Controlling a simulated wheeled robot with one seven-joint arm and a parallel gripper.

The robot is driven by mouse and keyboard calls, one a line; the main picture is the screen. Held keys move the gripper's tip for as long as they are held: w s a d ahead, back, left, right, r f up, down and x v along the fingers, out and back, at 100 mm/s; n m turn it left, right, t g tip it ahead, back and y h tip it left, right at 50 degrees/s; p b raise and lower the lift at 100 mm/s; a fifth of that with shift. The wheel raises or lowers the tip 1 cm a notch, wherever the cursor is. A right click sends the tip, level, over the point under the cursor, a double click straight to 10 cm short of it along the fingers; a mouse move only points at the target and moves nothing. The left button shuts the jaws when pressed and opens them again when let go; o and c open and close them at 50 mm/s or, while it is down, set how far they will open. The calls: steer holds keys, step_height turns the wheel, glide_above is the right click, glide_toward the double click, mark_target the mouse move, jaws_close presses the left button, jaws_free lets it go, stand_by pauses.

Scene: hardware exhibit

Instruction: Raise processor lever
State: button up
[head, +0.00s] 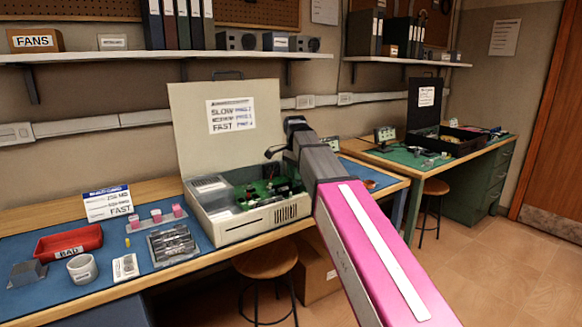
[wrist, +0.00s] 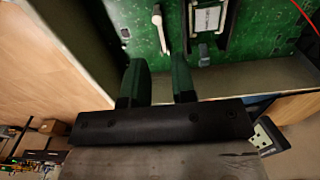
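The open beige computer case (head: 262,224) stands on the near bench with its lid upright, and a green circuit board (head: 262,192) lies inside. In the wrist view the board (wrist: 260,45) fills the top. A processor socket with a metal frame (wrist: 208,18) sits on it. A thin pale lever (wrist: 159,28) with a rounded end lies left of the socket. My gripper (wrist: 159,66) is open, with its two dark green fingers apart and nothing visible between them. The lever lies ahead of the finger gap, apparently untouched. In the head view my arm hides part of the case.
The case wall (wrist: 235,78) runs close to my fingers. A red tray (head: 68,243), a white cup (head: 82,268) and small parts lie on the blue mat left of the case. A stool (head: 265,262) stands below the bench. A second bench stands at the right.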

steer(key=r, duration=0.3)
steer(key=a+r, duration=0.1)
steer(key=shift+s+r, duration=0.25)
steer(key=shift+r, duration=0.15)
stand_by(0.4)
